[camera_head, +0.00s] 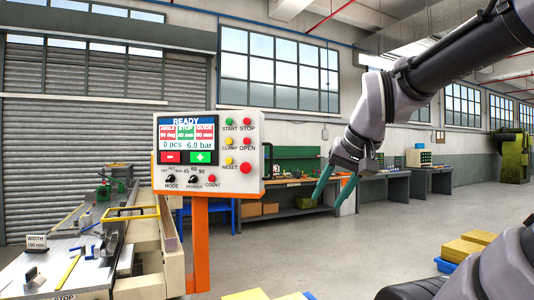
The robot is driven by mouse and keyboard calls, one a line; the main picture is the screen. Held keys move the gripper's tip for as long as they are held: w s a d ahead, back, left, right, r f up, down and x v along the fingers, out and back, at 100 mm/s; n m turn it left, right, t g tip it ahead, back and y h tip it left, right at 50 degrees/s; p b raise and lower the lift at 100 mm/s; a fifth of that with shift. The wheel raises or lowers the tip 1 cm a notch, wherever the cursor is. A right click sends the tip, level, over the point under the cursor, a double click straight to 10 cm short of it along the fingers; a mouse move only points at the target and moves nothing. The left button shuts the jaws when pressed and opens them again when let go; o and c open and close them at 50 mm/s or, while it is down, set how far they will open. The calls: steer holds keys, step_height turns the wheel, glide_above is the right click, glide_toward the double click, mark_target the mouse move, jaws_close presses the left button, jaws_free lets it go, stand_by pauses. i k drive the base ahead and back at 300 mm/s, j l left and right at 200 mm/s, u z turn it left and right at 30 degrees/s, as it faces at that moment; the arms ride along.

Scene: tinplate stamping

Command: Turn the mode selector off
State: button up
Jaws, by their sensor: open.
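The mode selector (171,179) is a small black knob at the lower left of the control panel (257,186), above the label MODE. Small position marks sit around it, too small to read for certain which one it points to. The panel's screen (186,141) shows READY in a blue bar. My gripper (335,189) hangs from the arm to the right of the panel, with its two teal fingers apart and pointing down. It is empty and does not touch the panel.
A second black knob (194,180), labelled DEGREES, sits right of the selector, with a red COUNT button (213,178) beside it. Coloured buttons line the panel's right side. An orange post (199,245) holds the panel. A machine bed (70,255) stands at left. Open floor lies below my gripper.

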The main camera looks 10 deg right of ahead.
mark_target(171, 178)
steer(key=k, duration=0.1)
steer(key=i+j+u, duration=0.2)
steer(key=u, duration=0.15)
steer(key=i+j+u, duration=0.2)
steer(key=u, duration=0.15)
steer(key=i+j+u, duration=0.1)
steer(key=i+u, duration=0.2)
